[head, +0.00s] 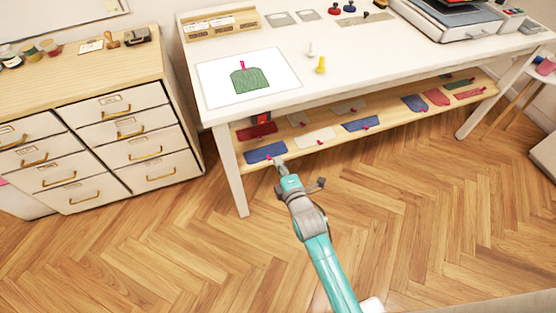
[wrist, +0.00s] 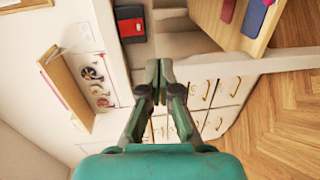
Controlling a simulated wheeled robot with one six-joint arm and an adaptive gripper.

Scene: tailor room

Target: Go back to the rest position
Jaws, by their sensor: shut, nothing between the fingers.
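My gripper (head: 280,164) is at the front edge of the low wooden shelf under the white table, close to a blue fabric piece (head: 265,152) with a red tag. In the head view I cannot tell if it touches the shelf. In the wrist view the two fingers of my gripper (wrist: 158,76) meet at the tips, with nothing between them.
The white table (head: 218,112) has a front leg just left of my gripper. A wooden-topped drawer cabinet (head: 80,72) stands to the left. The shelf (head: 365,140) holds several fabric pieces. The parquet floor (head: 440,220) at right is clear.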

